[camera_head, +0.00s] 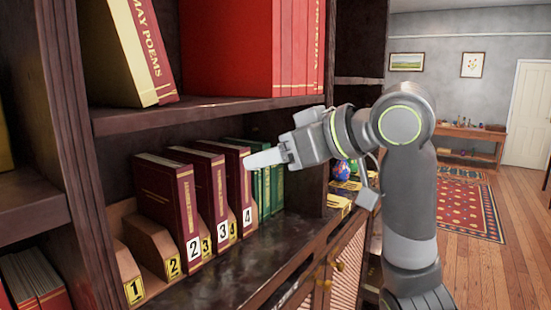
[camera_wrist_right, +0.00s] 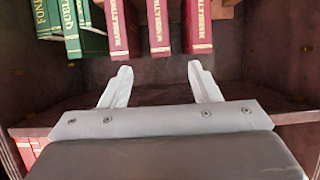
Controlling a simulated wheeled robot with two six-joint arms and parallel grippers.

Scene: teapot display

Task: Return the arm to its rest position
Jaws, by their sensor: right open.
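My right gripper (camera_head: 268,158) reaches in from the right in the head view, its pale fingers in front of the red books on the middle shelf. In the right wrist view the two fingers (camera_wrist_right: 158,68) stand apart with nothing between them. Three dark red books with white tags stand in the wooden holder: book 2 (camera_head: 168,197), book 3 (camera_head: 207,184) and book 4 (camera_head: 235,170). Their spines also show beyond the fingertips in the wrist view (camera_wrist_right: 159,25); a gap from fingertips to books cannot be judged exactly. My left gripper is out of view.
The wooden holder (camera_head: 148,240) has yellow number tags; its slot by tag 1 looks empty. Green books (camera_head: 268,188) stand right of the red ones. An upper shelf (camera_head: 200,113) with large books lies above. The dark shelf front (camera_head: 235,270) is bare. Open floor (camera_head: 500,255) lies right.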

